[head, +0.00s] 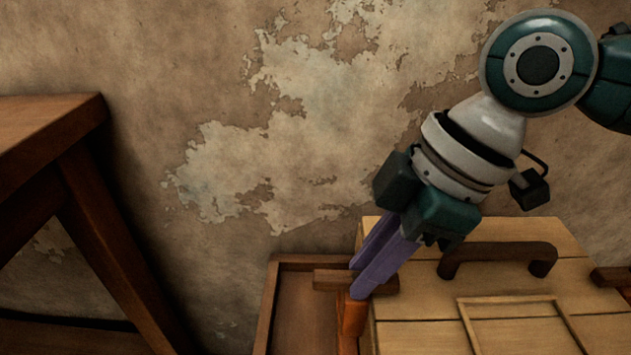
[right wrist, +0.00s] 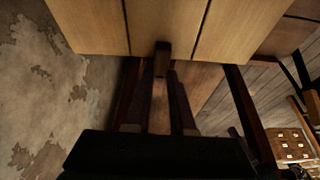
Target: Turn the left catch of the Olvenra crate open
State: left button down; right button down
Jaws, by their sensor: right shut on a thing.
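The Olvenra crate (head: 520,325) is a pale plank box at the lower right of the head view, with a dark arched handle on its lid. Its left catch (head: 328,280) is a dark wooden bar lying across the crate's left edge. My right gripper (head: 358,283) has purple fingers and is shut on this catch from above, hiding the bar's middle. In the right wrist view the catch (right wrist: 162,60) shows end-on against the crate planks (right wrist: 165,22). My left gripper is not in view.
The dark handle (head: 497,258) stands up from the lid close to my right gripper. A right catch (head: 612,278) shows at the picture's right edge. A brown wooden surface with a raised rim (head: 268,305) lies left of the crate. A wooden table (head: 45,125) stands at the far left.

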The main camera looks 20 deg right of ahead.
jog(key=m+p, duration=0.1)
jog(key=p, duration=0.1)
jog(key=m+t+p, duration=0.1)
jog(key=p, duration=0.2)
jog(key=r+m+p, duration=0.1)
jog(key=m+p, duration=0.1)
jog(key=p, duration=0.1)
jog(key=shift+s+a+h, duration=0.2)
jog(key=shift+s+h, duration=0.1)
jog(key=shift+h, duration=0.1)
jog(key=m+p, duration=0.2)
jog(key=m+t+h+p, duration=0.1)
jog(key=p, duration=0.1)
jog(key=m+p, duration=0.2)
jog(key=shift+s+a+f+m+t+h, duration=0.1)
jog(key=shift+a+f+m+t+h, duration=0.1)
jog(key=shift+a+m+t+h, duration=0.1)
jog(key=shift+f+m+h+p, duration=0.1)
jog(key=shift+m+h+p, duration=0.2)
jog(key=shift+m+p, duration=0.55)
jog(key=shift+a+f+m+h+p, duration=0.1)
jog(key=shift+m+h+p, duration=0.25)
jog(key=shift+m, duration=0.6)
jog(key=shift+f+m+h, duration=0.1)
jog(key=shift+m+h, duration=0.25)
jog(key=shift+m, duration=0.45)
jog(key=shift+a+m+h, duration=0.1)
jog(key=shift+m+h, duration=0.4)
jog(key=shift+m, duration=0.8)
